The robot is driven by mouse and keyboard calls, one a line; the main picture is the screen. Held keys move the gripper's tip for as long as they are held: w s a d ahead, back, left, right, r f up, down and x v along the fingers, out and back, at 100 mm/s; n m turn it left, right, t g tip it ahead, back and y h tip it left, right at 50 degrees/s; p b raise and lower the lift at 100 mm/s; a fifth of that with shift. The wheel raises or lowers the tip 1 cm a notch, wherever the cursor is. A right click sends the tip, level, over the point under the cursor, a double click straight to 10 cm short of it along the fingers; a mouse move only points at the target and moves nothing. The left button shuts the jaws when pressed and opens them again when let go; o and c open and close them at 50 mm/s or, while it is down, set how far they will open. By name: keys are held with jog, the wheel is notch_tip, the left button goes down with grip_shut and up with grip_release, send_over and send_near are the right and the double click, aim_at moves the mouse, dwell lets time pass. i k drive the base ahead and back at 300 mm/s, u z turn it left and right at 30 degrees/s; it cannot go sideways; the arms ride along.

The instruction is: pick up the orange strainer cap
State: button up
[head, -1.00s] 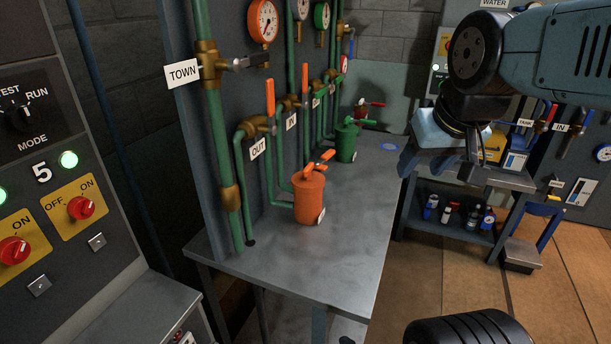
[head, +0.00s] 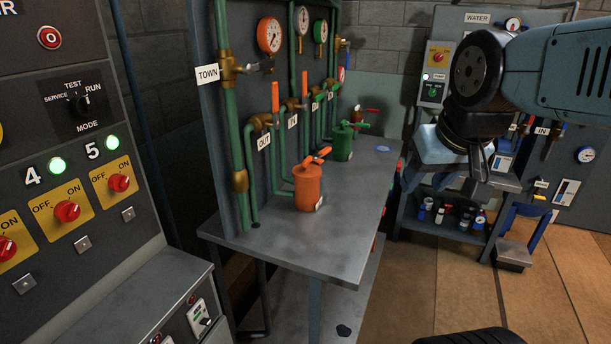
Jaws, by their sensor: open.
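The orange strainer (head: 307,188) stands upright on the grey metal bench, left of the picture's middle. Its orange cap (head: 313,161) is on top, with a winged handle. The cap looks seated on the body. My gripper (head: 444,178) hangs at the right, well apart from the strainer and nearer to me. It is open with nothing seen between its dark fingers, though these are partly lost against the dark shelf behind.
The bench (head: 290,255) is clear in front of the strainer. A green strainer (head: 343,142) and a red-handled one (head: 364,121) stand behind it. Green pipes with valves (head: 239,180) rise close on its left. A control cabinet (head: 75,150) fills the left side.

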aim_at(304, 170)
jog(key=u, duration=1.55)
jog(key=k, duration=0.65)
jog(key=z, duration=1.05)
jog(key=i, duration=1)
jog(key=u, duration=0.05)
